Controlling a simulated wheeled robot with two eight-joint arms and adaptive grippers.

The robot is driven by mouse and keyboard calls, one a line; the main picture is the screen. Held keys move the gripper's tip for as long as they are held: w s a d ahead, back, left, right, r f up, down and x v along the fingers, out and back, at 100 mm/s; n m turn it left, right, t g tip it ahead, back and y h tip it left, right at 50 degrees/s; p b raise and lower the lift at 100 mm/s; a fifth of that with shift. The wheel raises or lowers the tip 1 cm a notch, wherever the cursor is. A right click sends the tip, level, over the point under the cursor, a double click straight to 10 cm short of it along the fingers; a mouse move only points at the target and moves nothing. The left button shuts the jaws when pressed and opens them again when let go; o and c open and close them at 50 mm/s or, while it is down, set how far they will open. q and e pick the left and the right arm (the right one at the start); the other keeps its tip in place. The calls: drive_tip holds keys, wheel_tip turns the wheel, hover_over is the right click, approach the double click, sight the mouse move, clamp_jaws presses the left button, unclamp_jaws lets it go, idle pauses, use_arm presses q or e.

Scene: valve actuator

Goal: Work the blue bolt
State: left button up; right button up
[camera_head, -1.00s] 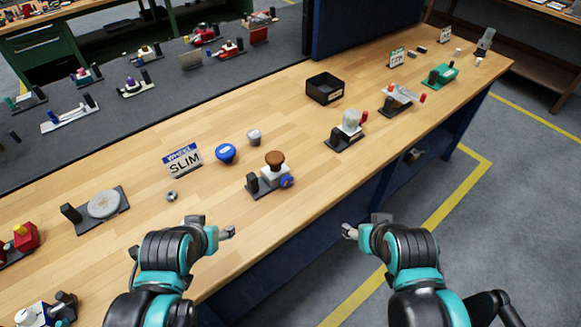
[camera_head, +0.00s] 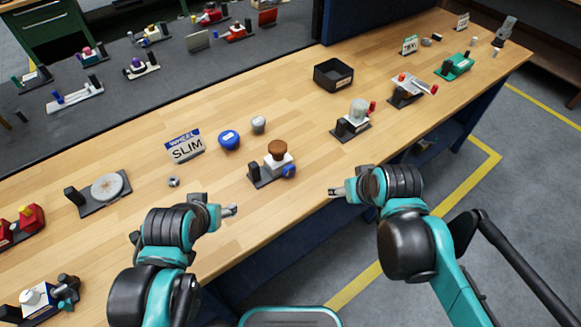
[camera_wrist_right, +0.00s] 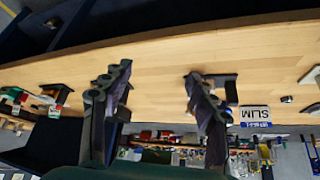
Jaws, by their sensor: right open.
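The blue bolt (camera_head: 289,171) sits on the right side of a small valve unit (camera_head: 277,165) with a white body and a brown round knob (camera_head: 277,148). The unit stands on a dark base near the table's front edge. My right gripper (camera_head: 333,192) is right of and a little nearer than the bolt, apart from it. Its two fingers are spread and empty in the right wrist view (camera_wrist_right: 160,88), where I cannot make out the bolt. My left gripper (camera_head: 233,211) is left of and nearer than the unit, touching nothing visible; its opening is too small to judge.
Another valve unit (camera_head: 354,120) stands to the right, and a black box (camera_head: 333,75) farther back. Bare wood lies between them.

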drive_tip(key=w+a+n+g+y+p, duration=0.1)
drive_tip(key=w+a+n+g+p, duration=0.15)
drive_tip(key=w+a, duration=0.5)
drive_tip(key=n+y, duration=0.1)
drive_tip(key=n, duration=0.1)
hover_over(291, 169)
drive_tip(key=s+d, duration=0.2)
wheel_tip(291, 169, down, 4)
drive_tip(key=shift+n+g, duration=0.25)
drive_tip(key=b+x, duration=0.2)
drive_tip(key=x, duration=0.5)
drive_tip(key=shift+w+a+f+b, duration=0.15)
drive_tip(key=shift+a+f+b, duration=0.05)
drive_tip(key=shift+f+b, duration=0.15)
drive_tip(key=c, duration=1.2)
